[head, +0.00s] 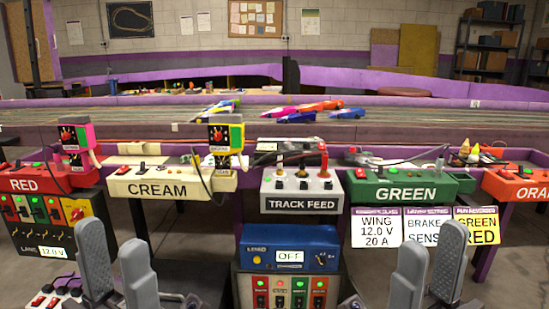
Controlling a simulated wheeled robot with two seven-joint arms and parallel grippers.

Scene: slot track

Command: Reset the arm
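My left gripper (114,244) is at the lower left of the head view, its two grey fingers pointing up and apart, with nothing between them. My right gripper (429,250) is at the lower right, also fingers up, apart and empty. Both are in front of and below the row of control boxes and touch none that I can see. The rest of both arms is cut off by the bottom edge.
The red box (42,180), cream box (160,184), track feed box (302,188), green box (403,188) and orange box (518,184) line the track's near edge. A blue box (288,238) reading OFF stands low between my grippers. Slot cars (297,117) sit on the track behind.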

